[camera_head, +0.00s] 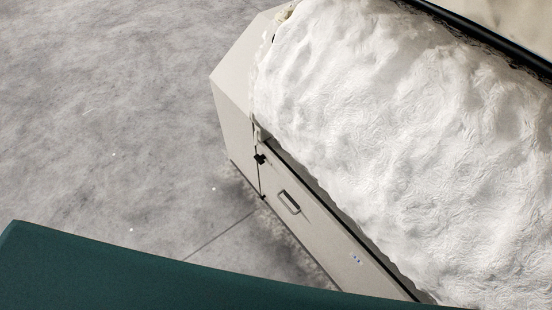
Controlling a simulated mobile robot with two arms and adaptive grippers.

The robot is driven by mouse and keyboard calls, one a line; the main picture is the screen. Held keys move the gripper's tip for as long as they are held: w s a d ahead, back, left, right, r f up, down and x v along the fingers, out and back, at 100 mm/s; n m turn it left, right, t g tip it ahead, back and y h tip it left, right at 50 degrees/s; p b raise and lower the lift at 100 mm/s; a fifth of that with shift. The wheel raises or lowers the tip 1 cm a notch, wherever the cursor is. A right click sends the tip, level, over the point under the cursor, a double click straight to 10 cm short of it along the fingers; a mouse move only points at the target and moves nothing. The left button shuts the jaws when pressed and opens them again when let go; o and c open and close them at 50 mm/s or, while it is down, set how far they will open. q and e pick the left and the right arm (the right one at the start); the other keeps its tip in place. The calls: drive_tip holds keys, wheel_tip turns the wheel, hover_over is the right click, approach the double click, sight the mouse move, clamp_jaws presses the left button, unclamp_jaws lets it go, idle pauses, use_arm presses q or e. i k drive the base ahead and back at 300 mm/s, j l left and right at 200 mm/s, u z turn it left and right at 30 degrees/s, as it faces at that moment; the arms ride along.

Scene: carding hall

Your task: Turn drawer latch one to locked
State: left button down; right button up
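A beige machine cabinet (232,90) stands in the middle of the head view, with a flat front panel, perhaps a drawer front (318,230). The panel carries a grey bar handle (289,202). Two small black fittings, an upper one (260,159) and a lower one (262,196), sit along the panel's left edge. I cannot tell whether either is drawer latch one, or its setting. Neither of my grippers is in view.
A large white fibre mass (390,130) covers the cabinet's top. A dark bar (480,30) runs behind it. A dark green surface (130,272) crosses the lower foreground and hides part of the floor; I cannot tell what it is. Grey floor (100,120) is clear at left.

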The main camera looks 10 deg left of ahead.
sight(260, 160)
drive_tip(key=i+j+z, duration=0.1)
drive_tip(key=j+z, duration=0.3)
drive_tip(key=j, duration=0.45)
drive_tip(key=j+z, duration=0.35)
drive_tip(key=j, duration=0.45)
